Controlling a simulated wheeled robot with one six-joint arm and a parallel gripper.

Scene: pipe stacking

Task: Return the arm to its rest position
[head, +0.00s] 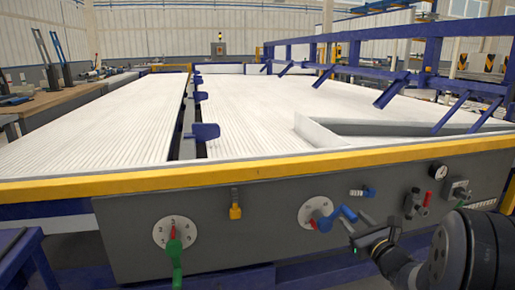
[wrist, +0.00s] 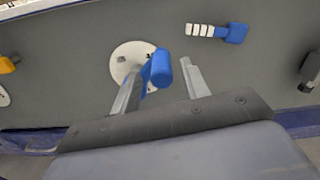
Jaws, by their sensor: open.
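My arm comes in from the lower right of the head view, its black wrist joint near the right edge. My gripper (head: 358,229) is close to the front of the grey panel (head: 270,245), at the dial with the blue handle (head: 348,214). In the wrist view my gripper (wrist: 158,80) has its two grey fingers apart. The blue handle (wrist: 161,69) shows between the fingers, nearer the left one. Whether it touches that finger cannot be told. Nothing is gripped. The white dial (wrist: 128,60) is partly hidden behind the left finger and the handle.
A second dial (head: 174,231) with a green handle (head: 177,262) and a yellow valve (head: 236,211) are to the left. A yellow rail (head: 250,175) runs above the panel.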

